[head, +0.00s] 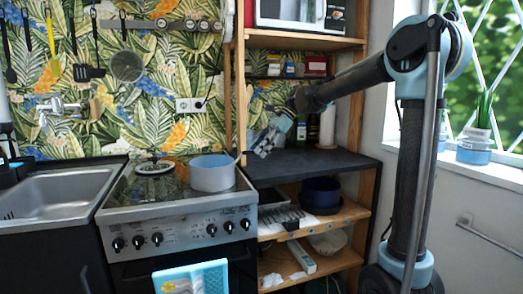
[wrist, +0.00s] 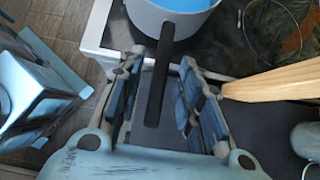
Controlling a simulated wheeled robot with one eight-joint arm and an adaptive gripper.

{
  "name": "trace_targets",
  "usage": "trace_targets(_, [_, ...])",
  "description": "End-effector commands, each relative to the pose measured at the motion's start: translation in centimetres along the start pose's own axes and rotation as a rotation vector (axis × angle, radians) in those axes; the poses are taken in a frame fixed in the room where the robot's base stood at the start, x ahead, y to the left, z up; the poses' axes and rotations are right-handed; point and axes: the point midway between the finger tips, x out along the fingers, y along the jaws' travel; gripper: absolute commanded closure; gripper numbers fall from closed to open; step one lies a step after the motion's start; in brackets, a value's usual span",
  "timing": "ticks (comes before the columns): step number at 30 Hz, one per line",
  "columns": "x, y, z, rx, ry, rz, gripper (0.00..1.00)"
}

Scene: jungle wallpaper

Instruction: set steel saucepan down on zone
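The steel saucepan (head: 213,174) stands upright on the right part of the black hob (head: 165,190). Its handle points right, towards my gripper (head: 268,140). In the wrist view the saucepan (wrist: 170,20) is at the top, with a blue inside and a dark handle (wrist: 157,85) running down between the fingers. My gripper (wrist: 158,75) is open, one finger on each side of the handle, with gaps showing on both sides. A thin ring on the dark hob (wrist: 270,28) shows right of the pan; I cannot tell whether it is the zone.
A patterned round dish (head: 154,167) sits on the hob's back left. The sink (head: 60,195) is further left. A wooden shelf post (head: 240,80) stands close to my gripper and also crosses the wrist view (wrist: 275,82). Bottles (head: 307,130) stand on the dark shelf at right.

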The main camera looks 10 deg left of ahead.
Motion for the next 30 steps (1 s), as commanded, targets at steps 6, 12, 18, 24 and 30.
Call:
trace_targets(6, [-0.8,0.0,0.1,0.000,0.000,0.000,0.67])
trace_targets(12, [-3.9,0.0,0.0,0.002,0.000,-0.001,0.67])
trace_targets(18, [-7.8,0.0,0.1,0.001,-0.001,-0.001,0.67])
trace_targets(24, [-10.7,0.0,0.1,0.000,-0.001,0.000,0.67])
trace_targets(30, [-11.9,0.0,0.1,0.000,-0.001,0.000,0.67])
